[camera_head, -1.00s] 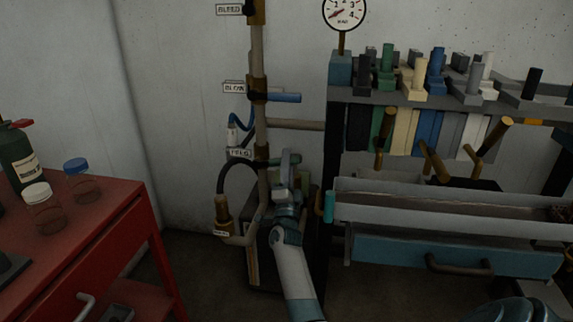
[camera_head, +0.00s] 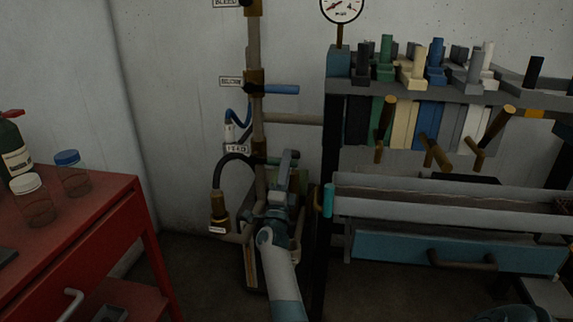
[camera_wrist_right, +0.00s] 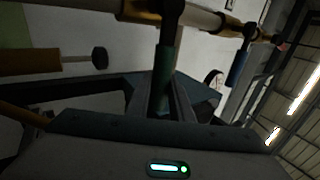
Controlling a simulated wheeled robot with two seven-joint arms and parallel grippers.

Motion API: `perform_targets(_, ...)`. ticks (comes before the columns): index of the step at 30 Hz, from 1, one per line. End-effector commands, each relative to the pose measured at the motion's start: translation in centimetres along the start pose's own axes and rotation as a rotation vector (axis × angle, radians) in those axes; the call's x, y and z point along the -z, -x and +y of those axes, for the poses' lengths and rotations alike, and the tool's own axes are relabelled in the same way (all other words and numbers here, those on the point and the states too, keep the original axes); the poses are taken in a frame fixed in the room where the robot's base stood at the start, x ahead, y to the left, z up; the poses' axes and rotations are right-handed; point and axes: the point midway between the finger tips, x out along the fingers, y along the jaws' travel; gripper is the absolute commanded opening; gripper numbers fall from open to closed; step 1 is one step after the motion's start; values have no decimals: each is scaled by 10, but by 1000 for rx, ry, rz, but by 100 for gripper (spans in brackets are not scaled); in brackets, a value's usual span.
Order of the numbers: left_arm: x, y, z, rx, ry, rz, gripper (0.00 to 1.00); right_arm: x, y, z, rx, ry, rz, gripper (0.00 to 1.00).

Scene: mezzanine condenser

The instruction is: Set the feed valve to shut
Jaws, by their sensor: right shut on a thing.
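The feed valve's green handle (camera_head: 274,160) sticks out to the right from the brass valve body on the vertical pipe, beside the FEED label (camera_head: 237,148). In the right wrist view the green handle (camera_wrist_right: 166,66) hangs from a brass body and runs down between my fingers. My right gripper (camera_head: 286,172) is at this handle and shut on it. It hides part of the handle and pipe in the head view. In the right wrist view my gripper (camera_wrist_right: 162,100) shows with its fingers on either side of the handle. My left gripper is not in view.
A blue valve handle (camera_head: 282,89) sticks out to the right higher on the pipe (camera_head: 255,45). A pressure gauge (camera_head: 342,8) and a rack (camera_head: 400,95) with coloured blocks stand to the right. A red cabinet (camera_head: 100,220) with jars is at the left.

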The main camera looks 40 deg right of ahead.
Motion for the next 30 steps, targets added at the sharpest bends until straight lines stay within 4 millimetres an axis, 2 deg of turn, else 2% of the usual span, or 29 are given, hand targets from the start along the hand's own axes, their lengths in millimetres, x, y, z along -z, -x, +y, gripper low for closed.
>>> perform_targets(7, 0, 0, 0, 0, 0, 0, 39, -1, 2, 2, -5, -4, -1, 0)
perform_targets(8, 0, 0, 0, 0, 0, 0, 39, -1, 2, 2, -5, -4, -1, 22)
perform_targets(10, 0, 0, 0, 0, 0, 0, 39, -1, 2, 2, -5, -4, -1, 39)
perform_targets(23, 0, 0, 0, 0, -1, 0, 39, 0, 4, 1, -3, -2, 0, 39)
perform_targets(30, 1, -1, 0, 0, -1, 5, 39, 0, 27, 2, -4, -1, -1, 39)
